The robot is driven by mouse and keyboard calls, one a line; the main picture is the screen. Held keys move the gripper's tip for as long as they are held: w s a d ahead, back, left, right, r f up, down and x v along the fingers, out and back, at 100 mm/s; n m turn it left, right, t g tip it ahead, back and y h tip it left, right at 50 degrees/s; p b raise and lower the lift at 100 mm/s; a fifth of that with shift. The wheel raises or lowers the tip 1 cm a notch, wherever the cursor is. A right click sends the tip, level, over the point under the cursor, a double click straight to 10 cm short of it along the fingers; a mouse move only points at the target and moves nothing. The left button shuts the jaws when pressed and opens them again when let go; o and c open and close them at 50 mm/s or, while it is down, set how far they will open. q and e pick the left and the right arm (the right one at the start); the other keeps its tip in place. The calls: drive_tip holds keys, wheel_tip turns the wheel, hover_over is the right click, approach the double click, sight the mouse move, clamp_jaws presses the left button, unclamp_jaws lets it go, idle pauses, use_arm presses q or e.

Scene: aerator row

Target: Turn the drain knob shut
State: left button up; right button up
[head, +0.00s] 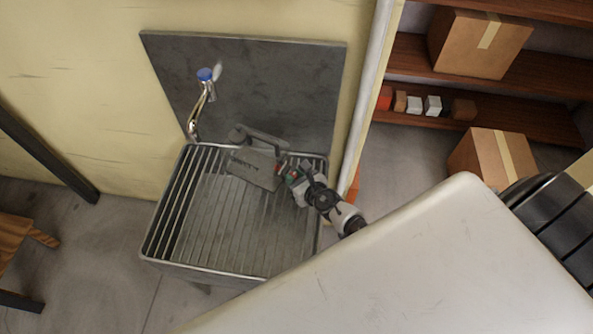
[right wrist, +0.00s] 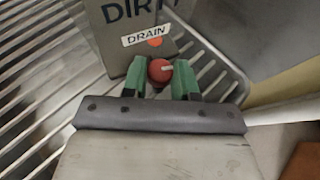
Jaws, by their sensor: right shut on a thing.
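The red drain knob (right wrist: 160,70) is between the two green fingertips of my right gripper (right wrist: 160,80) in the right wrist view. The fingers touch it on both sides, shut on it. A pale mark on the knob lies nearly level. Behind it is a grey tank (right wrist: 112,42) with part of the word "DIRT" and a white "DRAIN" label (right wrist: 145,36) with an orange dot. In the head view the tank (head: 253,168) stands in the sink, and my right gripper (head: 286,173) is at its right side. My left gripper is not in view.
The slatted metal sink (head: 205,268) surrounds the tank, with a blue-topped tap (head: 205,75) at the back left. A wall edge (head: 365,95) is close on the right. Shelves with cardboard boxes (head: 478,42) are beyond it. The sink's left side is clear.

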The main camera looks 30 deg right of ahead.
drive_tip(key=shift+a+r+m+h+p, duration=0.2)
drive_tip(key=shift+r+m+h+p, duration=0.05)
drive_tip(key=shift+m+h+p, duration=0.7)
drive_tip(key=shift+a+f+m+h, duration=0.1)
drive_tip(key=shift+f+m+h, duration=0.05)
drive_tip(key=shift+m+h, duration=0.85)
drive_tip(key=m+h, duration=0.1)
drive_tip(key=m+g+h, duration=0.1)
drive_tip(key=shift+w+a+f+h, duration=0.1)
drive_tip(key=shift+a+h, duration=0.05)
drive_tip(key=shift+h, duration=0.2)
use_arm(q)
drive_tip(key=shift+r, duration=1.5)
use_arm(e)
drive_tip(key=shift+m+g+h, duration=0.5)
drive_tip(key=shift+m+h, duration=0.35)
drive_tip(key=shift+h, duration=0.15)
drive_tip(key=shift+m, duration=0.3)
drive_tip(key=o, duration=0.9)
